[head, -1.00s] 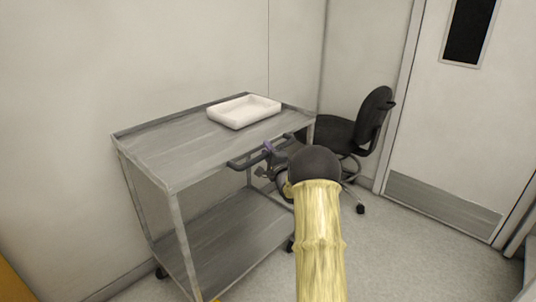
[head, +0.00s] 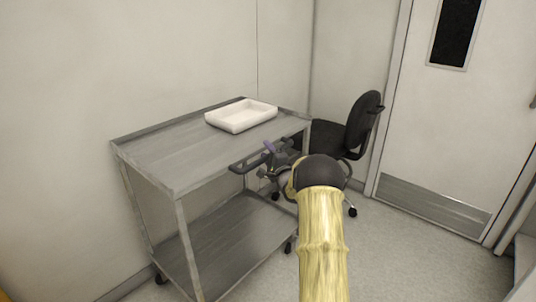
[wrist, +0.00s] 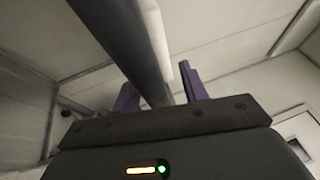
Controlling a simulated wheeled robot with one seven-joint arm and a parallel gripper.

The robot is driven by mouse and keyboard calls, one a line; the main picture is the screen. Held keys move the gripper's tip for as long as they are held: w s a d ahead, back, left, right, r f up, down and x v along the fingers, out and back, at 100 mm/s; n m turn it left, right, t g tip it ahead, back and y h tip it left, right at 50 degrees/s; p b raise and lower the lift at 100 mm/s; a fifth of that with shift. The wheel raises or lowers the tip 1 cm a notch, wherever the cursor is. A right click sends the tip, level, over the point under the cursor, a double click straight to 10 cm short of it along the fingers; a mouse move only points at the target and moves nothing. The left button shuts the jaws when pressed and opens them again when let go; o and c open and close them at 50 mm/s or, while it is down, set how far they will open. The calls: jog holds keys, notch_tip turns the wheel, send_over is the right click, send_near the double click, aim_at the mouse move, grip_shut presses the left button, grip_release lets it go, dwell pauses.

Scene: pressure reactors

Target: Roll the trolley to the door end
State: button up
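The trolley (head: 160,152) is a grey metal two-shelf cart on castors, standing along the left wall. Its dark handle bar (head: 243,167) runs along the side facing me. My gripper (head: 270,154) is at this bar, with one purple finger showing above it; my own wrist hides part of it. In the wrist view the bar (wrist: 140,45) passes between the two purple fingers of my gripper (wrist: 160,93), which look shut on it. The door (head: 443,130), pale with a dark window and a grey kick plate, is at the right.
A white tray (head: 241,115) lies on the trolley's top shelf. A black swivel chair (head: 362,125) stands just beyond the trolley's far end, between it and the door. The floor (head: 400,255) in front of the door is clear.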

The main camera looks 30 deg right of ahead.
jog(key=shift+s+a+f, duration=0.15)
jog(key=shift+s, duration=0.1)
dwell(0.4)
jog(key=shift+s, duration=0.25)
jog(key=s+f+p, duration=0.1)
jog(key=s+f, duration=0.2)
jog(key=s, duration=1.3)
jog(key=shift+s, duration=0.25)
